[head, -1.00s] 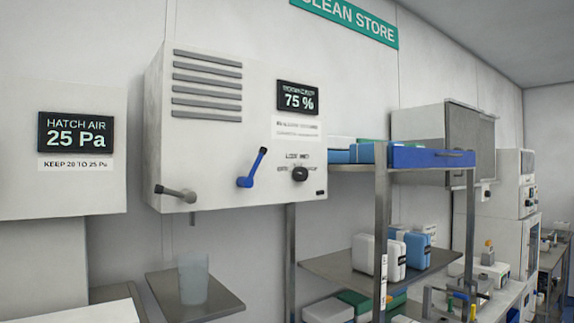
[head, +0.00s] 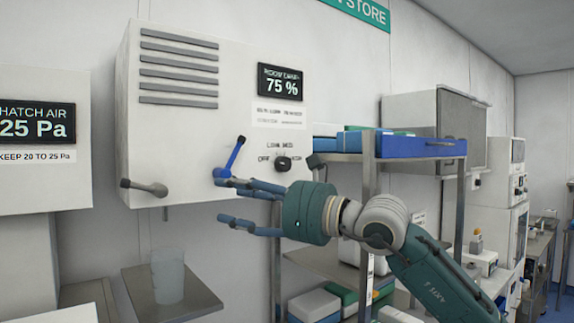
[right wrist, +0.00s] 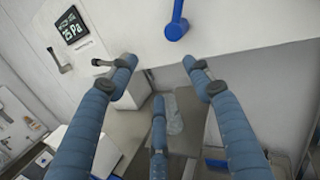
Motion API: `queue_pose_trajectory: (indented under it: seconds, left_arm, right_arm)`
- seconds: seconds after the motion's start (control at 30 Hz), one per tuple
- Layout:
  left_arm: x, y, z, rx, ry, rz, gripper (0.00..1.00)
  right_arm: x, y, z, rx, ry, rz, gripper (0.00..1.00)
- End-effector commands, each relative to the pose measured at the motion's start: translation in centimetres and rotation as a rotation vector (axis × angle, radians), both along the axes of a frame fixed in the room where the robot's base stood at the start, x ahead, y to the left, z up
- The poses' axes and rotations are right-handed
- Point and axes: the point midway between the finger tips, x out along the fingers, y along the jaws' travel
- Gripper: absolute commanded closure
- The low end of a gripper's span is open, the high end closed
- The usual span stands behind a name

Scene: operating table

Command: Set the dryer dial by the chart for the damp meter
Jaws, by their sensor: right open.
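The dryer is a white wall box (head: 200,140) with slatted vents. Its black damp meter (head: 280,82) reads 75 %. A small white chart (head: 280,115) sits below the meter, its print too small to read. The black dial (head: 284,163) is under it, with OFF, LOW, MED and a right-hand mark around it; its exact setting is unclear. My right gripper (head: 228,203) is open and empty, fingers pointing left, in front of the dryer's lower edge, below and left of the dial. Its spread fingers show in the right wrist view (right wrist: 158,78). My left gripper is out of view.
A blue lever (head: 231,158) is just above my upper fingers and also shows in the right wrist view (right wrist: 176,28). A grey lever (head: 145,187) is at left. A clear cup (head: 168,277) stands on a shelf below. A rack with a blue tray (head: 420,147) stands right.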

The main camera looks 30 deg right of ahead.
Motion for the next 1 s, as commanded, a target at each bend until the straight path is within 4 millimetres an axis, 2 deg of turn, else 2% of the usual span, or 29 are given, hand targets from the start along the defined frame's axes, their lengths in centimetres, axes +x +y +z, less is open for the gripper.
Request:
queue_pose_trajectory:
  seconds: [0.03,0.1,0.2,0.3,0.47,0.8,1.0]
  left_arm:
    - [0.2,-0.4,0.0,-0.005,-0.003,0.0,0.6]
    - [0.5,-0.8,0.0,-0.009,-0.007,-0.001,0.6]
    - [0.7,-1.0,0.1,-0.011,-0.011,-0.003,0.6]
    - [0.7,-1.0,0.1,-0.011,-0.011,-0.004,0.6]
    - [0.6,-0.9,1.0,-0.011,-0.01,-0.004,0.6]
    - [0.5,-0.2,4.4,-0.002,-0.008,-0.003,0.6]
    - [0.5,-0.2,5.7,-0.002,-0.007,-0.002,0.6]
  right_arm:
    - [-0.2,-4.7,2.1,-0.081,-0.015,-0.141,0.5]
    - [-0.7,-9.6,3.7,-0.145,-0.012,-0.285,0.5]
    - [-1.7,-14.3,5.1,-0.187,-0.002,-0.422,0.5]
    - [-2.3,-16.5,5.7,-0.202,0.005,-0.487,0.5]
    - [-1.3,-17.0,6.1,-0.204,0.01,-0.501,0.5]
    - [5.0,-16.8,6.2,-0.203,0.011,-0.497,0.5]
    - [7.6,-16.8,6.1,-0.203,0.009,-0.498,0.5]
